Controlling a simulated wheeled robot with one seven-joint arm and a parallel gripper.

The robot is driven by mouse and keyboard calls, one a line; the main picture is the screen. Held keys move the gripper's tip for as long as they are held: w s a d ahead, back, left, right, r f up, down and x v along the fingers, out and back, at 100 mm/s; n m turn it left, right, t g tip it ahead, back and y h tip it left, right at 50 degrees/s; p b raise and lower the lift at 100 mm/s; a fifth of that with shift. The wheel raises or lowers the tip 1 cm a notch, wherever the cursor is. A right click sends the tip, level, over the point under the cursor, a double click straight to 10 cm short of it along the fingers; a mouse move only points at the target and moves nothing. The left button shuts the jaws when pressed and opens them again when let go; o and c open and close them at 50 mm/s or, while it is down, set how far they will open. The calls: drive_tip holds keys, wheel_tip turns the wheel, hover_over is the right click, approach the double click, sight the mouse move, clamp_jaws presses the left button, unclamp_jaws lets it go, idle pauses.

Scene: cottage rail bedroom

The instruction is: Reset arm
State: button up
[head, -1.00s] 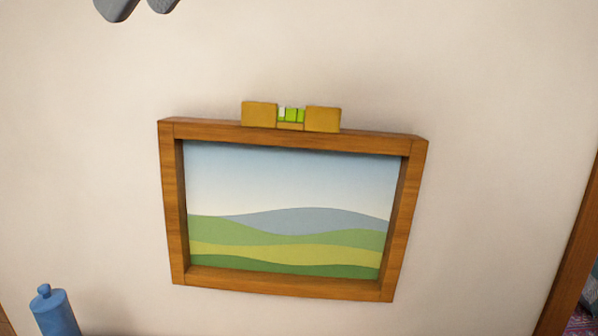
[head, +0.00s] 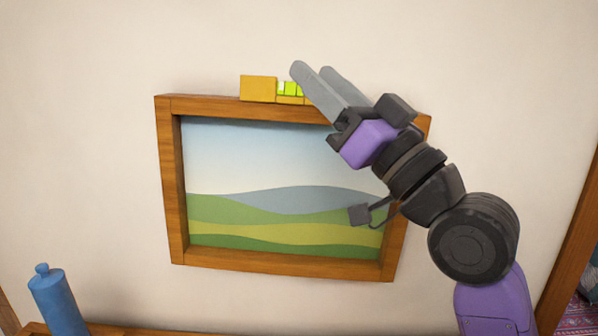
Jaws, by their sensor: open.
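My gripper (head: 318,78) is in the head view in front of the upper right part of the picture frame. Its two grey fingers point up and left, apart, with nothing seen between them. My purple and dark arm comes up from the lower right. Behind the fingers, a yellow spirit level (head: 258,88) with a green vial rests on the frame's top edge; its right part is hidden by the fingers. I cannot tell whether the fingers touch it.
The wooden picture frame (head: 174,190) hangs on the pale wall, slightly tilted, around a landscape of hills. A blue bottle (head: 58,300) stands at the lower left on a wooden surface (head: 130,331). A wooden post or door frame (head: 572,250) is at the right. The wall on the left is clear.

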drive_tip(key=s+d+f+m+t+h+b, duration=0.1)
drive_tip(key=s+d+f+m+t+h, duration=0.25)
drive_tip(key=f, duration=0.55)
drive_tip(key=s+d+f+m+t+h, duration=0.1)
drive_tip(key=s+d+f+m+h, duration=0.25)
drive_tip(key=d+f+h, duration=0.5)
drive_tip(key=s+d+f+m+t+h+b, duration=0.15)
drive_tip(key=f+m+h, duration=0.25)
drive_tip(key=f, duration=0.7)
drive_tip(key=s+d+f+n+g+b, duration=0.1)
drive_tip(key=s+f+g, duration=0.3)
drive_tip(key=s+f, duration=0.9)
drive_tip(key=s+d+f+n+g+h+b, duration=0.1)
drive_tip(key=s+f+g, duration=0.4)
drive_tip(key=s+f, duration=0.8)
drive_tip(key=s+d+n, duration=0.1)
drive_tip(key=s, duration=0.6)
drive_tip(key=shift+d, duration=0.25)
